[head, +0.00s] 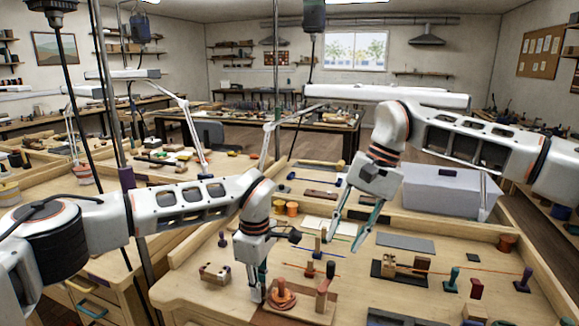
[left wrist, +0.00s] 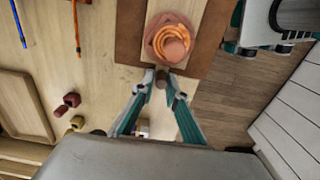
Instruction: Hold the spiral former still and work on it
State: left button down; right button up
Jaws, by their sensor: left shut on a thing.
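The spiral former (head: 283,297) is a reddish round piece with an orange coil on it, on a wooden board near the bench's front edge. In the left wrist view the former (left wrist: 172,41) lies just beyond my fingertips. My left gripper (head: 258,290) points down at the former's left side. In the left wrist view its fingertips (left wrist: 163,79) close on a small dark brown peg at the former's near side. My right gripper (head: 349,243) hangs above the bench to the right of the former, its fingers apart and empty.
Several small tools and stands occupy the bench's right side. A grey box (head: 445,190) stands behind. Bare bench shows front left.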

pick_arm(q)
jog(key=c, duration=1.9)
grip_release()
jog(key=shift+r, duration=0.1)
